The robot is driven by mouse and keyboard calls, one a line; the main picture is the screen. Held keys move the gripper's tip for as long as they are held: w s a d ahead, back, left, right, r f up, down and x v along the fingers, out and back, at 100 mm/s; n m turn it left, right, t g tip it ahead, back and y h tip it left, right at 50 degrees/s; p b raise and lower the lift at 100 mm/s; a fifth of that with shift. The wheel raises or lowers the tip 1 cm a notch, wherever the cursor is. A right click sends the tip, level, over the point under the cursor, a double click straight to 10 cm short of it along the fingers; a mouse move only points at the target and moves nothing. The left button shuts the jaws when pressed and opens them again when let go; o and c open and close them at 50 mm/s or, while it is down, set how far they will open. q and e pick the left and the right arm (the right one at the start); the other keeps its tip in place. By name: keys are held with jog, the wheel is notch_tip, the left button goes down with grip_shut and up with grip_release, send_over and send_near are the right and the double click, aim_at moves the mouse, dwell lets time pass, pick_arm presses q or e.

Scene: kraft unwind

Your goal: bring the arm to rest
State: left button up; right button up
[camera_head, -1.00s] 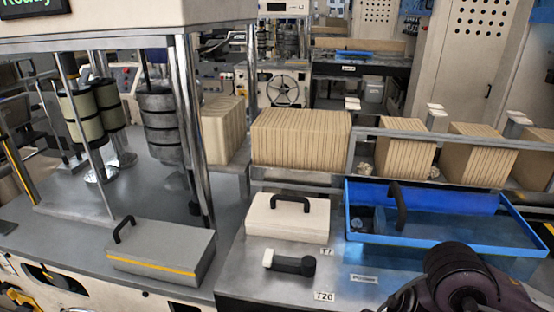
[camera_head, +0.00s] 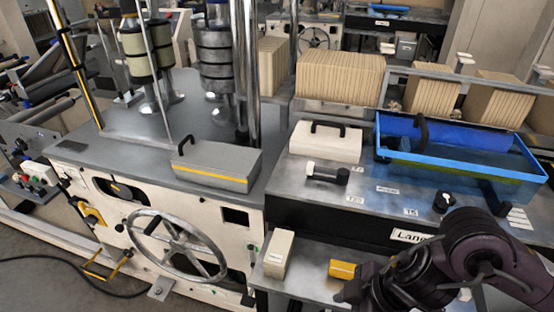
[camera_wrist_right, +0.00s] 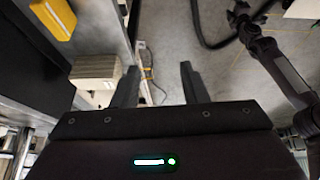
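My right arm (camera_head: 455,260) comes in at the lower right of the head view, bent, over the front of the right-hand bench. Its gripper shows in the right wrist view, where my right gripper (camera_wrist_right: 158,82) has its two fingers well apart with nothing between them. The floor shows beyond the fingers. No left arm shows in the head view.
A lower shelf holds a beige box (camera_head: 278,254) and a yellow box (camera_head: 344,270), close to my right arm. Above are a blue tray (camera_head: 460,171), a white case (camera_head: 325,144) and a grey case (camera_head: 216,165). A handwheel (camera_head: 177,245) is on the machine front. Floor is at lower left.

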jog(key=w+a+r+m+t+y, duration=0.1)
jog(key=w+a+r+t+y, duration=0.4)
jog(key=a, duration=0.5)
jog(key=w+d+f+m+t+h, duration=0.1)
jog(key=w+d+f+m+h, duration=0.1)
jog(key=d+m+h, duration=0.25)
jog(key=w+d+f+m+t+h, duration=0.1)
jog(key=w+d+f+m+h, duration=0.15)
jog(key=d+m, duration=0.2)
jog(key=s+d+f+m+g+h, duration=0.3)
jog(key=s+d+f+g, duration=0.2)
jog(key=s+d+f, duration=0.5)
notch_tip(320, 180, down, 30)
jog(key=s+a+g+b, duration=0.1)
jog(key=s+g, duration=0.1)
jog(key=s, duration=0.1)
pick_arm(q)
jog(key=shift+s+d+f+b, duration=0.1)
jog(key=shift+s+f+b, duration=0.1)
jog(key=shift+f, duration=0.3)
jog(key=shift+s+f+b, duration=0.1)
jog(key=shift+f+b, duration=0.1)
jog(key=shift+f, duration=0.3)
pick_arm(e)
jog(key=s+d+f, duration=0.3)
jog(key=s+f, duration=1.4)
jog(key=s, duration=0.2)
jog(key=shift+d+f+g, duration=0.15)
jog(key=shift+f+g, duration=0.15)
jog(key=shift+g, duration=0.1)
